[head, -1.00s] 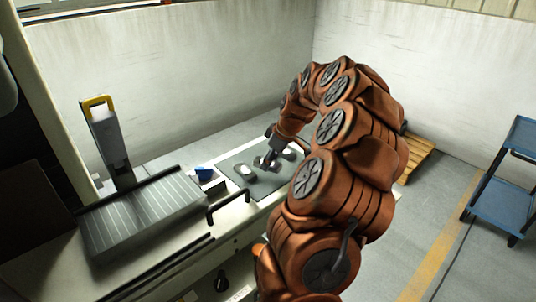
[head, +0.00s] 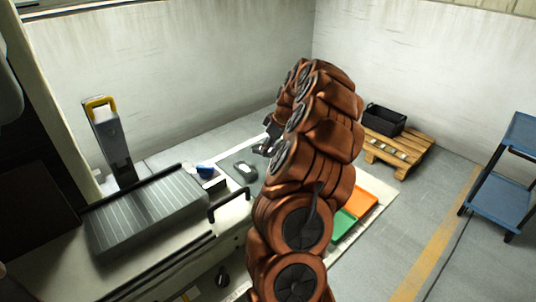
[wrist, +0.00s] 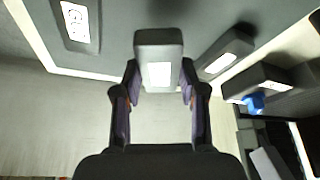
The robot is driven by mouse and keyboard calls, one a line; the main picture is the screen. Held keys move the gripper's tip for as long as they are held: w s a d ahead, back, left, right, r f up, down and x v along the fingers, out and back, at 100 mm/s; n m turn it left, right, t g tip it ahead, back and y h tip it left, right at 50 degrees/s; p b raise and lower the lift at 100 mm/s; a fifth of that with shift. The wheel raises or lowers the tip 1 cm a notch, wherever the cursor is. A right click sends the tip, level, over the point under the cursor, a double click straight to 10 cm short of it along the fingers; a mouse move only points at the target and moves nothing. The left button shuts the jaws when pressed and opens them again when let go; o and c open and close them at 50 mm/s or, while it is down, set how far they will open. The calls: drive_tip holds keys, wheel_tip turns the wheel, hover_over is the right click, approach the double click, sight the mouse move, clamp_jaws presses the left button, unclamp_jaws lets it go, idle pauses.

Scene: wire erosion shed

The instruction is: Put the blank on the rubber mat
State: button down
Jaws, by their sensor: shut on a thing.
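My gripper (wrist: 160,85) is shut on a grey block with a white label, the blank (wrist: 158,42). In the head view, my gripper (head: 266,146) is over or beside the far part of the bench, and my arm partly hides it. A dark grey flat mat (wrist: 115,35) with a pale border shows beyond the held blank in the wrist view. I cannot tell how high the blank is above it. A similar block (wrist: 75,22) with a marked white label lies on the mat at left. Another labelled grey block (wrist: 225,52) lies at right.
A further dark piece (wrist: 262,82) and a blue item (wrist: 254,102) are at the right. In the head view, a ribbed grey machine bed (head: 150,215) and a handle (head: 230,205) stand left of the mat. A pallet (head: 400,150) with a black crate (head: 384,119) is behind; a blue cart (head: 500,190) is at right.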

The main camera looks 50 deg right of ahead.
sight(270, 150)
wheel_tip(270, 150, down, 2)
drive_tip(key=shift+f+p, duration=0.25)
drive_tip(key=shift+p, duration=0.45)
drive_tip(key=shift+f, duration=0.45)
drive_tip(key=shift+f, duration=0.2)
drive_tip(key=c, duration=0.7)
unclamp_jaws()
drive_tip(key=shift+o, duration=0.2)
drive_tip(key=shift+r, duration=0.2)
